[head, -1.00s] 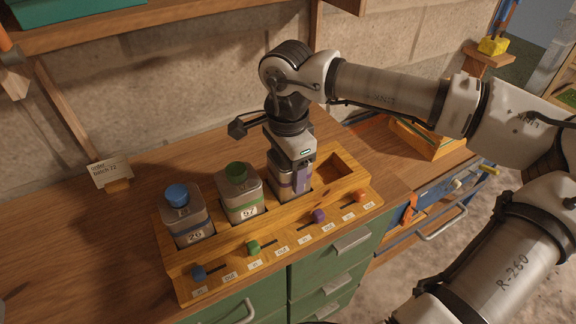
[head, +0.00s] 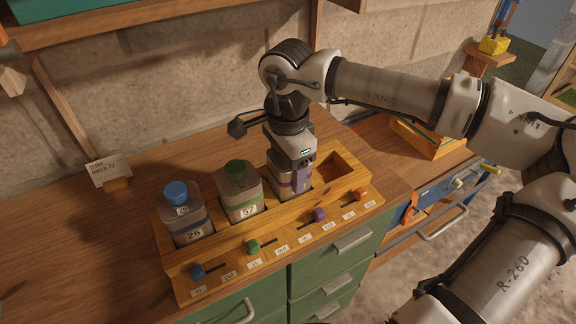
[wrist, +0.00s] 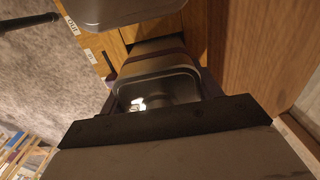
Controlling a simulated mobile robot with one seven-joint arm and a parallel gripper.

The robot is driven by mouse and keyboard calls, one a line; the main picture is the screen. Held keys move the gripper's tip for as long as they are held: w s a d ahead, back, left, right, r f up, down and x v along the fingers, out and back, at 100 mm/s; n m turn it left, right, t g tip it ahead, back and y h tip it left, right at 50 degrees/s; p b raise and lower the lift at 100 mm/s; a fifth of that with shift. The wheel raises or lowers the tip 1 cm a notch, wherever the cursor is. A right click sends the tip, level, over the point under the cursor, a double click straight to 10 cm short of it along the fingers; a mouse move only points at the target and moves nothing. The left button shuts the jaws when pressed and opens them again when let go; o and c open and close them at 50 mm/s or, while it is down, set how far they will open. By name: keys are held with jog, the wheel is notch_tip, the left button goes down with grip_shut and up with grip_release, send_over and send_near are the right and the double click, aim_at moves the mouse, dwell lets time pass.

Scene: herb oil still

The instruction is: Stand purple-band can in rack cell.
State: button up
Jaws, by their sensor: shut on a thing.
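The purple-band can (head: 283,187) is grey with a purplish band. It stands about upright at the third cell of the wooden rack (head: 262,222), its lower end hidden in the cell. My gripper (head: 294,168) is shut on its upper part from above. In the wrist view the can's grey top and shoulder (wrist: 160,90) show between my fingers. I cannot tell whether its base touches the cell floor.
A blue-capped can (head: 182,212) and a green-capped can (head: 238,190) stand in the two cells to the left. The right-hand cell (head: 336,170) is empty. Coloured sliders, including a purple one (head: 319,214), line the rack's front. A label card (head: 109,169) stands at left.

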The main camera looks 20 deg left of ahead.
jog(key=o, duration=1.5)
